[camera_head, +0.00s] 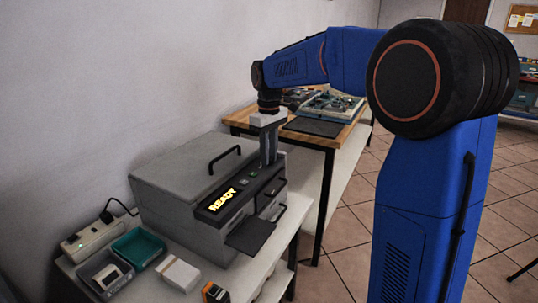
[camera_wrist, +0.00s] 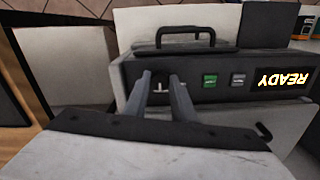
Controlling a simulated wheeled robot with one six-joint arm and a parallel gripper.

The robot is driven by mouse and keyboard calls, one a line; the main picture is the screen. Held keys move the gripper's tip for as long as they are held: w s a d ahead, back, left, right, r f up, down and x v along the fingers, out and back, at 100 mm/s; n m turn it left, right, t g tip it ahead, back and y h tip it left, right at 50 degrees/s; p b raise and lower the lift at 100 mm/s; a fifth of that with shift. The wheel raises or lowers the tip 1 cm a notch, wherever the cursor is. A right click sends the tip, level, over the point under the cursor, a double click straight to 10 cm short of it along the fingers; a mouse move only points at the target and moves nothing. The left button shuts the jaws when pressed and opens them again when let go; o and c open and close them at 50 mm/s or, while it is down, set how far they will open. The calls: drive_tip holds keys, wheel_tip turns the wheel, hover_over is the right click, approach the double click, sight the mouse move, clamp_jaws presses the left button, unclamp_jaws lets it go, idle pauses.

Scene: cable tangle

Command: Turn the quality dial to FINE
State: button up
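The grey machine (camera_head: 185,180) has a dark front panel (camera_head: 222,203) with a lit READY display (camera_head: 222,200). In the wrist view the display (camera_wrist: 282,79) appears upside down. A dial (camera_wrist: 160,87) with a pale marking sits at the panel end away from the display. My gripper (camera_wrist: 161,76) is open, one finger on each side of the dial. Whether the fingers touch it, I cannot tell. In the head view my gripper (camera_head: 269,162) points down at that panel end and hides the dial. The FINE label is not readable.
A green button (camera_wrist: 210,80) and a grey button (camera_wrist: 238,79) lie between dial and display. A handle (camera_head: 225,158) stands on the lid. A dark tray (camera_head: 250,235) juts from the front. Bins (camera_head: 138,247), a white box (camera_head: 180,273) and a power strip (camera_head: 95,238) are nearby.

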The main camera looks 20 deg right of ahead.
clamp_jaws()
drive_tip(key=shift+c, duration=2.2)
unclamp_jaws()
drive_tip(key=m, duration=1.1)
drive_tip(key=shift+a+m, duration=0.1)
drive_tip(key=shift+m, duration=0.3)
drive_tip(key=o, duration=1.1)
drive_tip(key=shift+c, duration=0.2)
drive_tip(key=shift+r, duration=0.15)
